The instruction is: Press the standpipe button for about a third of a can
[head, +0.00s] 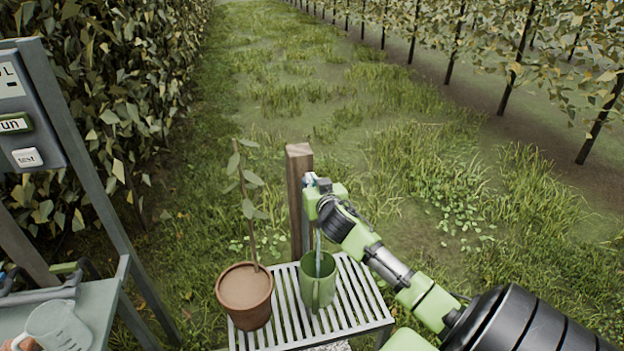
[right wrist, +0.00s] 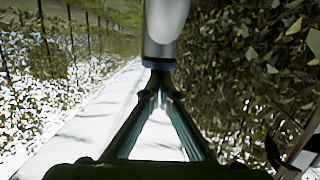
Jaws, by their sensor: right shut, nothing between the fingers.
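The standpipe (right wrist: 165,28) shows in the right wrist view as a pale metal cylinder with a blue lower rim. In the head view it is mostly hidden behind my right gripper (head: 319,192), beside the wooden post. My right gripper's fingertips (right wrist: 160,78) are shut and empty, right at the cylinder's rim and seemingly touching it. The button itself cannot be made out. The green can (head: 318,284) stands upright on the slatted stand (head: 352,303) below. A thin pale stream of water (head: 318,244) falls into it. The water level is not visible. My left gripper is out of view.
A potted seedling (head: 245,290) stands left of the can. The wooden post (head: 298,165) rises behind the stand. At left are a control panel (head: 28,110) and a bench with a clear jug (head: 58,327). Grass lies open beyond.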

